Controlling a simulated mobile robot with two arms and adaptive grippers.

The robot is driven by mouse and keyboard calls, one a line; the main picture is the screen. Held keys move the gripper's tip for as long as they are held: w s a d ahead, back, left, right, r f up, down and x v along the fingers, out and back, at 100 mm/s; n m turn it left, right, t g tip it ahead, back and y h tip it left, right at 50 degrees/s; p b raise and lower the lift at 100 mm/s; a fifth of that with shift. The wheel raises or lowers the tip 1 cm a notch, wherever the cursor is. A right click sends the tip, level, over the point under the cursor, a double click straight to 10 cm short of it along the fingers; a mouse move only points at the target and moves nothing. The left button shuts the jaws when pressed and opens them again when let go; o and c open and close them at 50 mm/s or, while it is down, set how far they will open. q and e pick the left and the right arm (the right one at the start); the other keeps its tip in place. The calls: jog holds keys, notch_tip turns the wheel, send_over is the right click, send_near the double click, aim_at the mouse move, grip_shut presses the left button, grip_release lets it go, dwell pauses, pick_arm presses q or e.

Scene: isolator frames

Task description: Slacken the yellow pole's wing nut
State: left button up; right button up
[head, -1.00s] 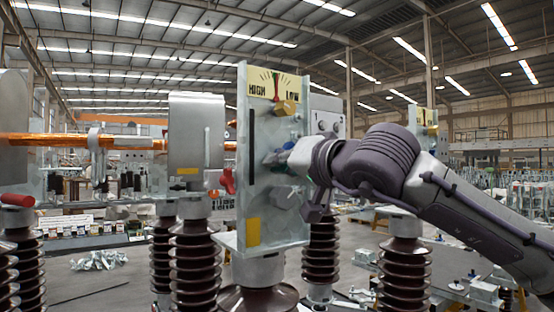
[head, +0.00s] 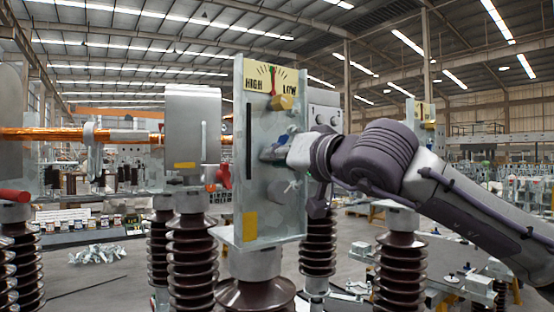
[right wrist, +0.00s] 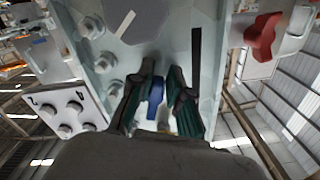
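My right gripper (head: 272,152) is at the panel's middle, below the yellow block. In the right wrist view, its two dark fingers (right wrist: 161,72) stand on either side of a blue part (right wrist: 155,98). A narrow gap shows beside the blue part, so the fingers look open; contact is unclear. I cannot make out a yellow wing nut's shape. My left gripper is not in view.
A red knob (head: 223,177) sits left of the panel; it also shows in the right wrist view (right wrist: 265,37). A grey box (head: 193,130) and a copper bar (head: 45,134) are further left. Brown ribbed insulators (head: 193,255) stand around below.

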jog(key=shift+o, duration=1.2)
jog(key=shift+d+r, duration=0.1)
jog(key=shift+r, duration=0.15)
jog(key=shift+f, duration=0.15)
jog(key=v, duration=1.2)
dwell(0.7)
